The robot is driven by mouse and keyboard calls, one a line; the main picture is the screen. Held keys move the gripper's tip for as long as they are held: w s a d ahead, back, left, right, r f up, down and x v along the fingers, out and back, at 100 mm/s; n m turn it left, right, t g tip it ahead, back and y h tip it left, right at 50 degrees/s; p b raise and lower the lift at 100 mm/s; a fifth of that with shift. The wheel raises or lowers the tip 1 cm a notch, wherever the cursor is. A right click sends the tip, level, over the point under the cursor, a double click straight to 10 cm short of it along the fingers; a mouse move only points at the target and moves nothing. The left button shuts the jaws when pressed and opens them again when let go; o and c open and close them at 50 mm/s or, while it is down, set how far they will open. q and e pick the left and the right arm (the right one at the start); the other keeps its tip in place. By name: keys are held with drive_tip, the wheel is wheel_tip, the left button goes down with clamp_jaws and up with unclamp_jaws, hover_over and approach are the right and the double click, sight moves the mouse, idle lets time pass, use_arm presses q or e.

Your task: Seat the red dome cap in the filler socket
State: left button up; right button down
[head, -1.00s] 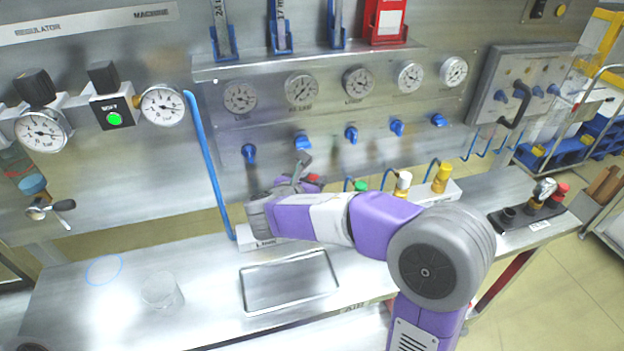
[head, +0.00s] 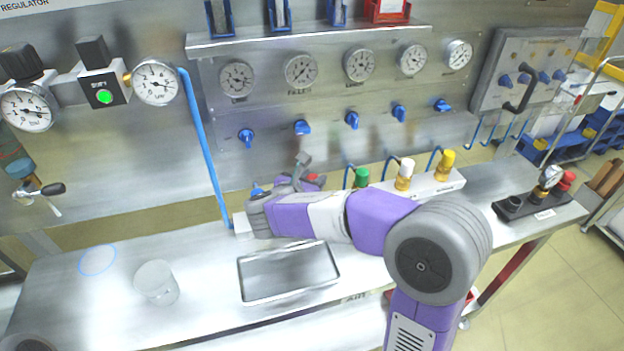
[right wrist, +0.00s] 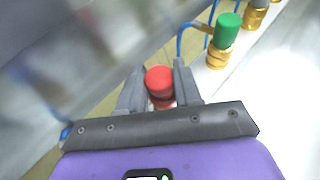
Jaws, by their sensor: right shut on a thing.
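A red cap (right wrist: 158,80) sits between the two fingers of my right gripper (right wrist: 160,85) in the right wrist view. The fingers are shut on it. I cannot tell which opening is the filler socket. My left gripper is not in view.
Green (head: 362,177), white (head: 406,167) and yellow (head: 447,159) capped fittings with blue hoses stand on the rail right of my gripper. A metal tray (head: 288,272) and a clear cup (head: 156,282) are on the bench. Bench space around the cup is free.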

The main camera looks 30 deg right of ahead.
drive_tip(key=shift+f+b, duration=0.65)
drive_tip(key=shift+f, duration=0.35)
drive_tip(key=c, duration=0.7)
unclamp_jaws()
drive_tip(key=shift+d, duration=0.1)
drive_tip(key=p+v, duration=0.2)
drive_tip(key=v, duration=0.5)
drive_tip(key=shift+s+a, duration=0.2)
drive_tip(key=shift+a, duration=0.1)
